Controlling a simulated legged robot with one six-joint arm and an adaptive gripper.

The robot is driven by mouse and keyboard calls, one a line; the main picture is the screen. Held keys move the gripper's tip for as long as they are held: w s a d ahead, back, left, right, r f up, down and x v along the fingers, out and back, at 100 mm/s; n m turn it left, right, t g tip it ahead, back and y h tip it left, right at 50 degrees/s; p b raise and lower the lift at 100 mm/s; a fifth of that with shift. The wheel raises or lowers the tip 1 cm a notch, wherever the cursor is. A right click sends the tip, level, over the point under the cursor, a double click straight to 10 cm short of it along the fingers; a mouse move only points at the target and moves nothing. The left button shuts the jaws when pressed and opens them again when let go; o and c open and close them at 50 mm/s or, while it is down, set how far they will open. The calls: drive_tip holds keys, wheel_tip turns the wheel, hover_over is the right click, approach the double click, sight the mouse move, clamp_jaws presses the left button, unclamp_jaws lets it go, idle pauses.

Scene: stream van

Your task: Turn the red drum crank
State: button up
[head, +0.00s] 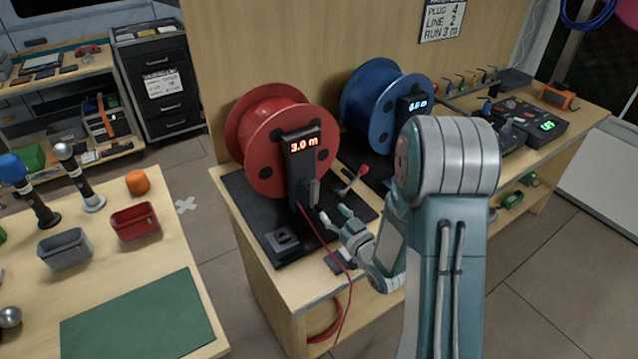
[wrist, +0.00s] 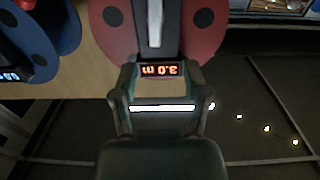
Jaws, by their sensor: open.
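The red drum (head: 262,120) stands upright on a black base plate on the bench, behind a dark post with a display (head: 304,143) reading 3.0 m. A short grey piece (head: 314,191), perhaps the crank, sticks out from the post. A lever with a red knob (head: 363,170) stands to its right; I cannot tell which drum it serves. My gripper (head: 334,214) is open and empty, just in front of the post and below the lever. The wrist view shows the red drum (wrist: 112,35) and the upside-down display (wrist: 160,70) beyond the open fingers (wrist: 161,85).
A blue drum (head: 372,92) with its own display stands behind to the right. A red cable (head: 318,233) hangs from the post over the bench edge. A black block (head: 283,241) sits at the base's front. A separate table with bins (head: 135,221) is at left.

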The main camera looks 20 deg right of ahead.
sight(318, 190)
drive_tip(key=shift+m, duration=0.4)
drive_tip(key=x, duration=0.9)
drive_tip(key=shift+w+d, duration=0.2)
drive_tip(key=shift+w, duration=0.65)
drive_tip(key=shift+r, duration=0.1)
drive_tip(key=shift+a, duration=0.1)
drive_tip(key=shift+a, duration=0.1)
drive_tip(key=c, duration=0.4)
clamp_jaws()
